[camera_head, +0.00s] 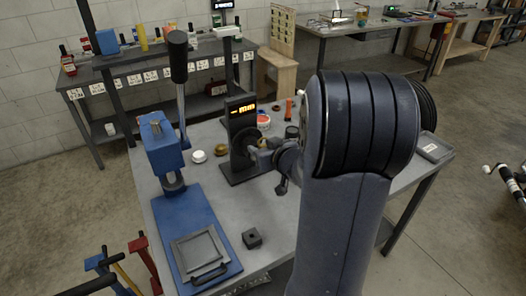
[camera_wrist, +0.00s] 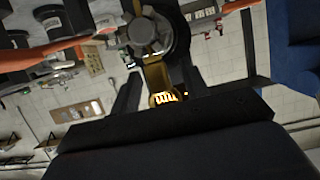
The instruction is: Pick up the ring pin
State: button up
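I cannot make out the ring pin for certain in either view. A black upright device (camera_head: 240,125) with a lit amber display stands on the grey workbench. A small grey and brass-coloured part shows at its right, next to my arm. My gripper (camera_wrist: 160,66) shows in the wrist view as two dark fingers set apart. A brass-coloured piece and the amber display (camera_wrist: 166,97) appear between or beyond them; contact cannot be told. A round grey part (camera_wrist: 150,33) lies past the fingertips. In the head view my arm hides most of the gripper.
A blue lever press (camera_head: 205,235) stands at the workbench's left, with a small dark block (camera_head: 252,238) beside it. A white round item (camera_head: 198,156), a brown one (camera_head: 221,150) and an orange cylinder (camera_head: 289,109) are near the device. A grey tray (camera_head: 433,149) lies right.

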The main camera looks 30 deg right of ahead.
grip_shut()
jog(key=shift+r, duration=0.1)
dwell(0.3)
